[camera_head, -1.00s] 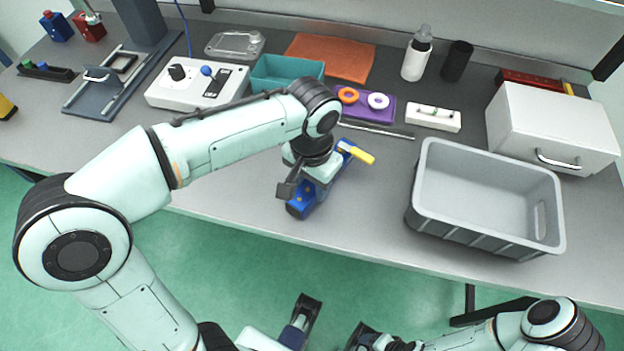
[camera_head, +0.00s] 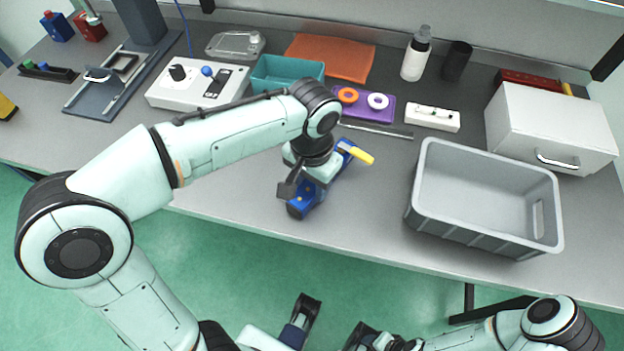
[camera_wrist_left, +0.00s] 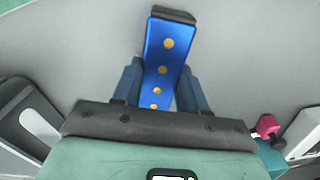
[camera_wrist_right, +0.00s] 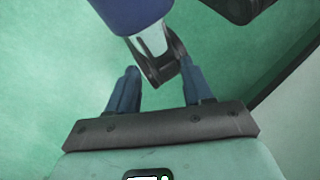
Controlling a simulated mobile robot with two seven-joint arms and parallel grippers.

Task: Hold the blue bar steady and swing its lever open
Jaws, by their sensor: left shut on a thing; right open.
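The blue bar (camera_head: 300,207) lies on the grey table near its front edge, partly hidden under my left arm and gripper. Its yellow lever (camera_head: 357,153) sticks out at the far right end, angled to the right. In the left wrist view the bar (camera_wrist_left: 166,50) shows gold dots along its top and a dark end. My left gripper (camera_wrist_left: 157,92) is shut on the bar, a finger on each side; in the head view it (camera_head: 312,185) points down over the bar. My right gripper (camera_wrist_right: 155,90) is open and empty above the green floor, away from the table.
A grey crate (camera_head: 424,190) stands right of the bar, with a white box (camera_head: 548,125) behind it. A purple tray (camera_head: 370,112) with two rings, a teal bin (camera_head: 262,82) and a metal rod (camera_head: 380,131) lie behind the bar. The table front between bar and crate is clear.

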